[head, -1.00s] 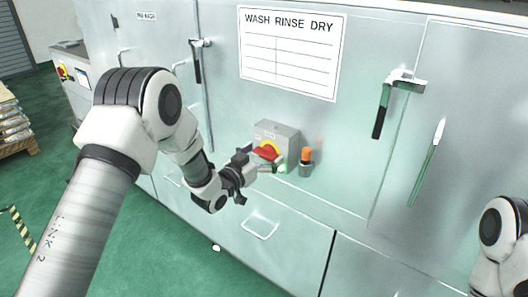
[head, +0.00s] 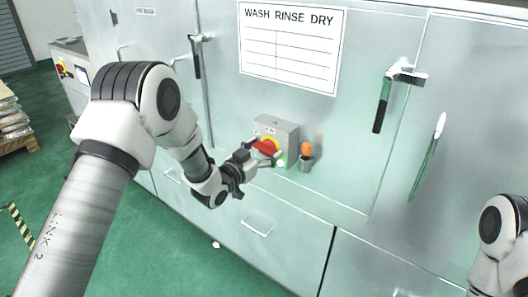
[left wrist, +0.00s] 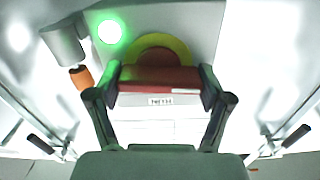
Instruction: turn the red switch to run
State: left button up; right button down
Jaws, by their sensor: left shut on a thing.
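The red switch (head: 266,146) sits on a yellow disc on the front of a grey switch box (head: 277,131) on the machine's front. In the left wrist view the red handle (left wrist: 158,79) lies level across the picture, with the yellow disc (left wrist: 160,46) behind it. My left gripper (head: 262,158) is at the box, and in the left wrist view its two fingers (left wrist: 159,88) are closed on the two ends of the handle. A green lamp (left wrist: 110,31) glows beside the switch. Only the right arm shows, at the right edge; its gripper is out of view.
An orange-topped part in a grey holder (head: 306,156) stands just right of the box. A black-gripped door handle (head: 383,103) is further right. A wash-rinse-dry chart (head: 290,47) hangs above. A pallet with stacked pieces (head: 10,122) stands at the far left.

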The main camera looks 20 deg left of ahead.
pick_arm(q)
jog(key=m+b, duration=0.3)
jog(key=m, duration=0.1)
jog(key=m+b, duration=0.4)
jog(key=shift+d+m, duration=0.1)
jog(key=shift+m, duration=0.2)
jog(key=m+b, duration=0.4)
jog(key=shift+d+f, duration=0.1)
jog(key=shift+m+b, duration=1.85)
jog(key=shift+m, duration=0.25)
jog(key=o, duration=1.1)
jog(key=shift+d, duration=0.15)
jog(key=shift+s, duration=0.1)
